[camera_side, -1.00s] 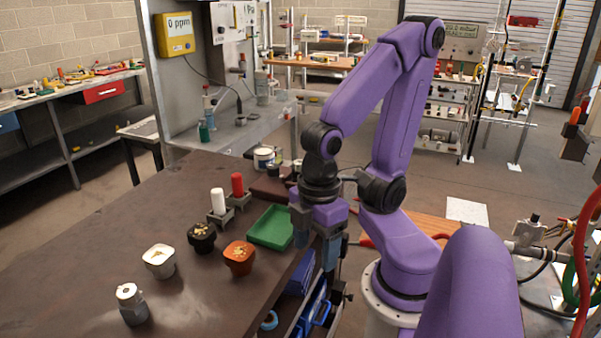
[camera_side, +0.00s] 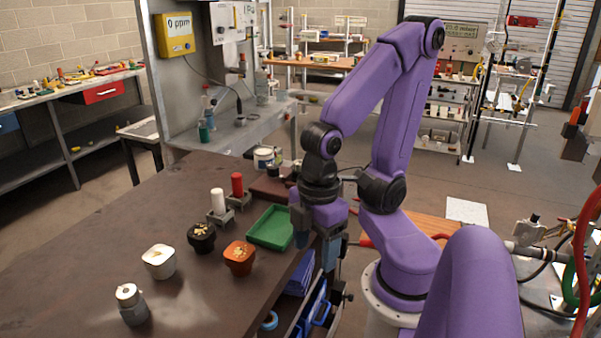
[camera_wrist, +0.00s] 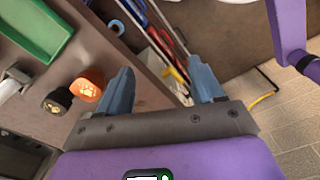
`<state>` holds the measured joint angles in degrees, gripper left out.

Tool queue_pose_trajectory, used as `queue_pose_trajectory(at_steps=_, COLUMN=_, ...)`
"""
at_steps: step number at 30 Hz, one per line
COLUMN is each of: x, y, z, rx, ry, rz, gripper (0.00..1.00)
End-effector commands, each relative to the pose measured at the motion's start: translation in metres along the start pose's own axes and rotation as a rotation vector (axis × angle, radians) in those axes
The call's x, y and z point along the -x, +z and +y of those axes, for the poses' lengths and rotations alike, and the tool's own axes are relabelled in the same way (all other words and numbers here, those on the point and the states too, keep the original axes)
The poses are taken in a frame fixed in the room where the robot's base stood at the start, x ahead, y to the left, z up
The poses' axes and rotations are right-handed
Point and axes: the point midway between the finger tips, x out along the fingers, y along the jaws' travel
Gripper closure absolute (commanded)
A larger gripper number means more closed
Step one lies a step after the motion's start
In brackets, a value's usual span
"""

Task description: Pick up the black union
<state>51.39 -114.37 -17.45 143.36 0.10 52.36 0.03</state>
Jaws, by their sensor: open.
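The black union (camera_side: 202,238) stands on the dark table, between a white piece and an orange piece. It has a gold mark on top. It also shows in the wrist view at the left (camera_wrist: 57,101), beside the orange piece. My gripper (camera_side: 317,247) hangs at the table's right edge, next to the green tray and well to the right of the union. In the wrist view my gripper (camera_wrist: 161,66) has its two blue fingers apart with nothing between them.
The orange piece (camera_side: 239,258) and white piece (camera_side: 159,262) stand close to the union. A metal cylinder (camera_side: 131,304) is at the front left. A green tray (camera_side: 270,228) and white (camera_side: 218,201) and red (camera_side: 237,184) bottles in grey holders stand behind. The table's left is clear.

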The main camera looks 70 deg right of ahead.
Motion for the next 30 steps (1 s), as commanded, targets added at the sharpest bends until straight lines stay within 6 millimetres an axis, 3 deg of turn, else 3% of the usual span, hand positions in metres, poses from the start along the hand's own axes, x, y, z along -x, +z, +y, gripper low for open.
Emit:
queue_pose_trajectory(at_steps=14, x=-0.003, y=0.001, z=0.005, rx=-0.002, ry=0.013, rz=-0.027, gripper=0.3)
queue_pose_trajectory(at_steps=17, x=-0.011, y=0.005, z=0.02, rx=-0.004, ry=0.053, rz=-0.108, gripper=0.3)
queue_pose_trajectory(at_steps=24, x=-0.035, y=0.031, z=0.085, rx=0.009, ry=0.21, rz=-0.485, gripper=0.3)
queue_pose_trajectory(at_steps=30, x=-0.041, y=0.055, z=0.137, rx=0.055, ry=0.306, rz=-0.815, gripper=0.3)
